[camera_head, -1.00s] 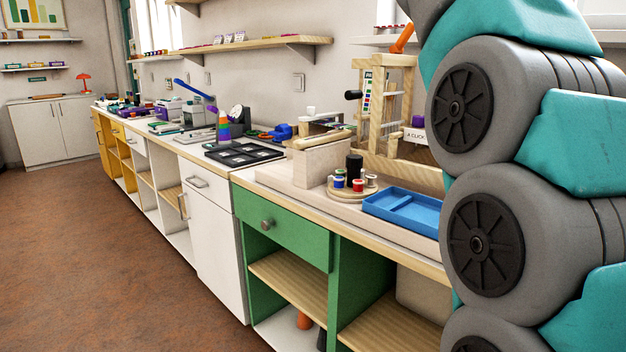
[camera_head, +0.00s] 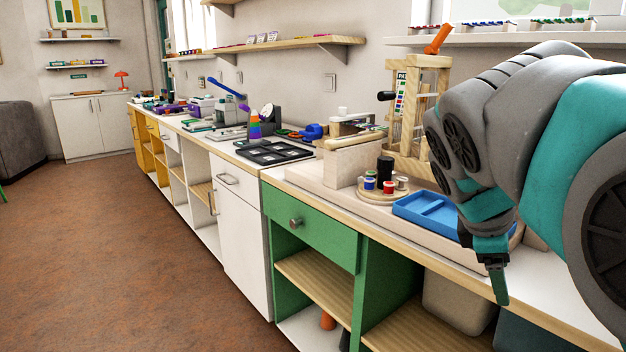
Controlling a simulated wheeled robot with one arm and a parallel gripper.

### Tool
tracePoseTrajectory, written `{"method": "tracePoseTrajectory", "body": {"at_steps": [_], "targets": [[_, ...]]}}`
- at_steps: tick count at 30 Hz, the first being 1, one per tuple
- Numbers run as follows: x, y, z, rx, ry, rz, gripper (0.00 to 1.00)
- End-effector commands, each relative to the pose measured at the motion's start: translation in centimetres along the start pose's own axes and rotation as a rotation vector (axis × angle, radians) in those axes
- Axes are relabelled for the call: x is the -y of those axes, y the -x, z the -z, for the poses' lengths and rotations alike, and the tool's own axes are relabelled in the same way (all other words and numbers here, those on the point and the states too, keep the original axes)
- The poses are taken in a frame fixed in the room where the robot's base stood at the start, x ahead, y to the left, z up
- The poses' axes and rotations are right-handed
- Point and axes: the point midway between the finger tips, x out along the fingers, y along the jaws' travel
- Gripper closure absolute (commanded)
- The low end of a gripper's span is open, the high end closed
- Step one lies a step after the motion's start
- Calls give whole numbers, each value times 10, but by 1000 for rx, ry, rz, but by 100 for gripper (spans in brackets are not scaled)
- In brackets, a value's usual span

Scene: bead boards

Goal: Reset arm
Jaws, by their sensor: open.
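My arm, in grey and teal, fills the right side of the head view and bends down at its end. My gripper (camera_head: 498,285) hangs at the arm's lower end, in front of the worktop edge near the blue tray (camera_head: 432,212). It is open, seen nearly side-on, and no object shows in it.
The worktop holds a spool stand (camera_head: 382,190) with several spools, a wooden frame (camera_head: 425,115) and a black tray (camera_head: 272,153). Below are a green cabinet (camera_head: 312,232) with open shelves and a grey bin (camera_head: 460,300). The brown floor (camera_head: 130,250) at left is clear.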

Motion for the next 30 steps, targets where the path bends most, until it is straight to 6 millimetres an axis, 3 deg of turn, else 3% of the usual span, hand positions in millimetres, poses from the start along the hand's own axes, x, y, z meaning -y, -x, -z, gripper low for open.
{"method": "tracePoseTrajectory", "body": {"at_steps": [9,15,19,30], "targets": [[174,-60,50,-65,-535,341,29],[266,-77,68,-5,-857,538,29],[295,-80,74,29,-973,601,29],[295,-80,74,29,-973,601,29]]}}
